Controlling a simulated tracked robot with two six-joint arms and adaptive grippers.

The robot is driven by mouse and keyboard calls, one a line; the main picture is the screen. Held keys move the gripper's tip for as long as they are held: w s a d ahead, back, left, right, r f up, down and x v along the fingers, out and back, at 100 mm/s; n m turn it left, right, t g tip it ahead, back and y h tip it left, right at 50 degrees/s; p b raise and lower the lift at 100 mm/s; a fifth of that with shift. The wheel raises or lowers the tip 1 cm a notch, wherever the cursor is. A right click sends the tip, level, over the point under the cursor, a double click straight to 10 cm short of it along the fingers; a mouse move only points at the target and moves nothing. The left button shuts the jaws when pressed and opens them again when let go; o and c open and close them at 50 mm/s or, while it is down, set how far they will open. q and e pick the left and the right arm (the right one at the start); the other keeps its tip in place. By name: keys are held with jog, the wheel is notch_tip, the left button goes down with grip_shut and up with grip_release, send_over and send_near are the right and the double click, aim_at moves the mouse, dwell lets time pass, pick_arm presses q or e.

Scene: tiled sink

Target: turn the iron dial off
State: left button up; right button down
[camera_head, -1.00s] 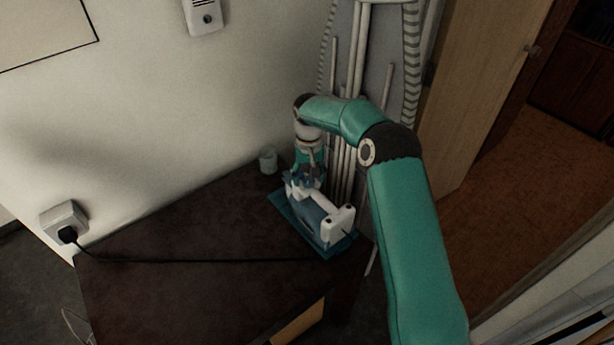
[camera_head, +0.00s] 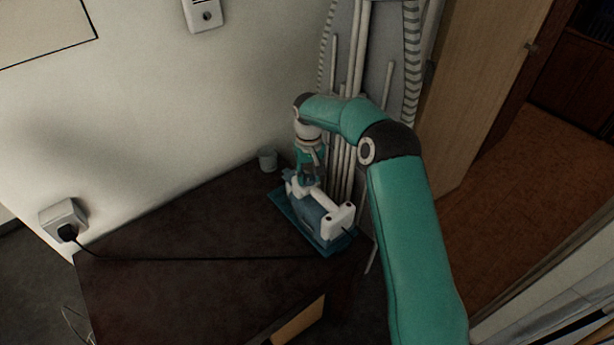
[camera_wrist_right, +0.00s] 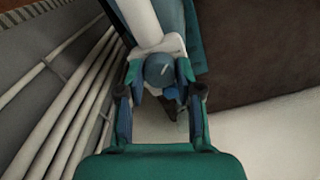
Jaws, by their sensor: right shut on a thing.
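The white and blue iron (camera_head: 322,208) lies on a teal mat (camera_head: 283,212) at the table's far right corner. My right gripper (camera_head: 308,182) reaches down from above onto the iron's far end. In the right wrist view, the round blue dial (camera_wrist_right: 159,70) with a pale mark sits between the two fingers of my right gripper (camera_wrist_right: 160,76), in front of the iron's white handle (camera_wrist_right: 141,22). The fingers are shut on the dial. In the head view the gripper hides the dial. My left gripper is not in view.
The dark table (camera_head: 180,235) is mostly clear. A black cord (camera_head: 180,260) crosses the table to a plugged wall socket (camera_head: 64,219). Pale pipes (camera_head: 350,150) run close behind the iron.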

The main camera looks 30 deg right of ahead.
aim_at(308, 177)
jog(key=n, duration=0.3)
jog(key=c, duration=0.7)
grip_release()
jog(key=shift+c, duration=0.2)
notch_tip(308, 177, up, 12)
jog(key=shift+f, duration=0.1)
dwell(0.4)
